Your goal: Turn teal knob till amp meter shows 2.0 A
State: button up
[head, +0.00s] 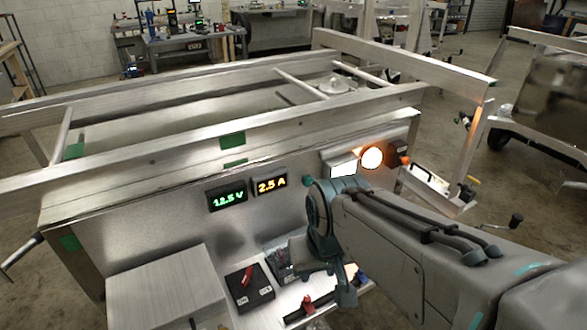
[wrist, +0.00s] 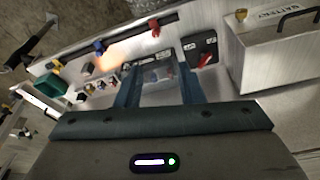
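The amp meter (head: 271,184) on the trailer's side panel shows 2.5 A in orange digits. A small teal round shape (head: 306,181) shows right of it, against the edge of my arm; I cannot tell whether it is the teal knob or part of my arm. My gripper (head: 322,275) points down in front of the panel, right of and below the meter. In the wrist view its two fingers (wrist: 160,92) are apart with nothing held between them. Beyond them lies a dark box with a clear cover (wrist: 158,76). No teal knob is clear in the wrist view.
A green meter (head: 227,197) reads about 12.5 V. A black box with a red lever (head: 249,286) and a grey battery box (head: 166,290) stand on the shelf below. A lit orange lamp (head: 372,158) is on the panel's right. A green bin (wrist: 46,86) shows at wrist-view left.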

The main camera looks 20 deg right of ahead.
jog(key=o, duration=0.4)
jog(key=shift+w+d, duration=0.1)
jog(key=n+t+y+b, duration=0.35)
jog(key=t+b, duration=0.65)
jog(key=t, duration=0.5)
send_near(310, 183)
jog(key=shift+m+y, duration=0.25)
jog(key=shift+y, duration=0.2)
jog(key=x, duration=0.9)
jog(key=shift+w+d+f+p, duration=0.1)
jog(key=shift+w+d+p, duration=0.1)
jog(key=shift+p, duration=0.2)
jog(key=c, duration=1)
